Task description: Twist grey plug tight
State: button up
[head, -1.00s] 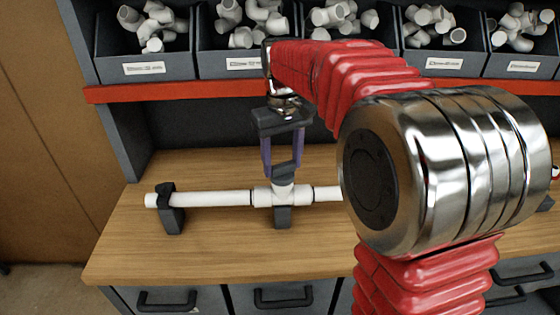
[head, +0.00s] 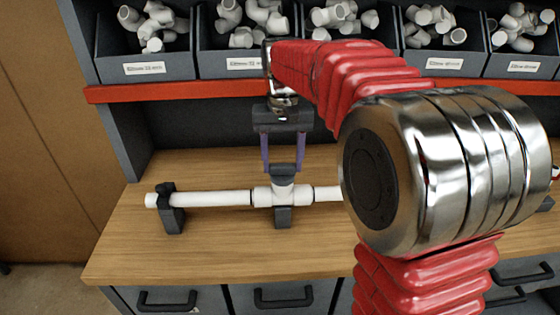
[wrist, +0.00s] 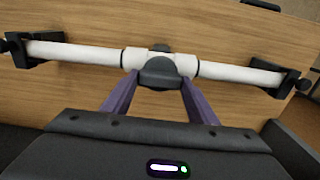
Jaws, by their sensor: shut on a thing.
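The grey plug (head: 284,171) sits on the upright branch of a white tee fitting (head: 276,195). In the wrist view the plug (wrist: 158,72) shows as a dark rounded cap over the middle of the pipe. My gripper (head: 283,166) points down from above, its two purple fingers on either side of the plug and shut on it. In the wrist view the fingers (wrist: 158,82) reach up to the plug from left and right. The plug's lower edge and thread are hidden, so its seating cannot be told.
A white pipe (head: 210,198) runs through the tee, held by dark supports such as the left one (head: 172,212) on the wooden bench (head: 130,240). Bins of white fittings (head: 145,50) stand on the shelf above a red rail (head: 180,92). My arm hides the pipe's right part.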

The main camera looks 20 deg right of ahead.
aim_at(282, 164)
jog(key=shift+w+r, duration=0.1)
jog(key=o, duration=1)
jog(key=shift+o, duration=0.2)
notch_tip(282, 164, up, 14)
jog(key=shift+f, duration=0.25)
